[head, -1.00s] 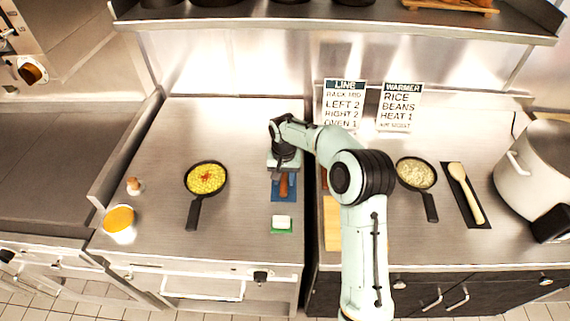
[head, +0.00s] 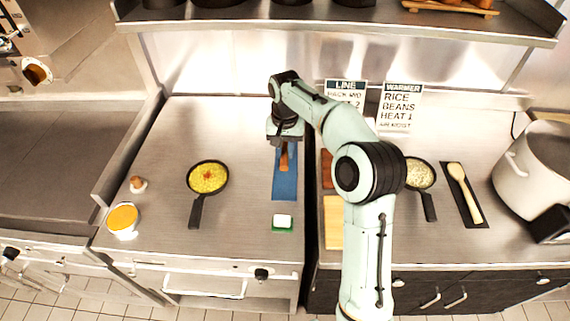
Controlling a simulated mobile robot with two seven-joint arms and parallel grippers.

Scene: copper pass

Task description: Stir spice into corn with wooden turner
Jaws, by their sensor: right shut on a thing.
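A small black pan of yellow corn (head: 208,177) sits on the left steel counter, its handle toward the front. Reddish spice (head: 208,175) lies in the middle of the corn. My right gripper (head: 284,141) is over the blue mat, to the right of and beyond the pan. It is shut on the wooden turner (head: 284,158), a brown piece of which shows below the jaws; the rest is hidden. The blue mat (head: 285,188) lies under it, its near part bare. My left gripper is out of view.
A white sponge on a green pad (head: 283,221) lies in front of the mat. An orange-filled container (head: 123,219) and a small shaker (head: 138,184) stand left of the pan. Another pan (head: 420,174), a wooden spoon (head: 464,190) and a pot (head: 536,165) are at right.

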